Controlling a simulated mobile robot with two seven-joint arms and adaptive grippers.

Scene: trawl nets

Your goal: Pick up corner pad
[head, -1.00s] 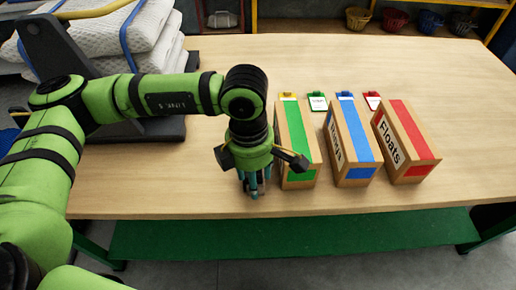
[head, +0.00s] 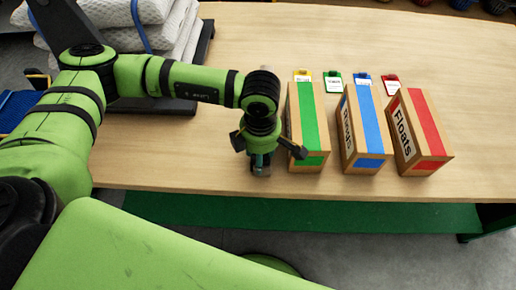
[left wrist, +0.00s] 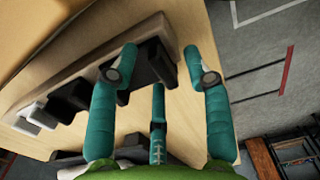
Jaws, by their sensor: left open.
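My left gripper (head: 262,168) is over the table near its front edge, just left of the green-striped box, pointing down. In the left wrist view its teal fingers (left wrist: 160,85) are spread open. A dark block (left wrist: 155,65) shows between and beyond the fingertips; it may be the corner pad, but I cannot tell for sure. No finger is closed on it, and I cannot tell whether one touches it. In the head view the gripper hides the spot beneath it. My right gripper is not in view.
Three cardboard boxes stand to the right: green-striped (head: 307,125), blue-striped (head: 364,130) and red-striped Floats (head: 420,130). Several coloured tags (head: 333,82) lie behind them. White bundles (head: 140,30) sit at the back left. The wooden table (head: 420,50) is clear behind the tags.

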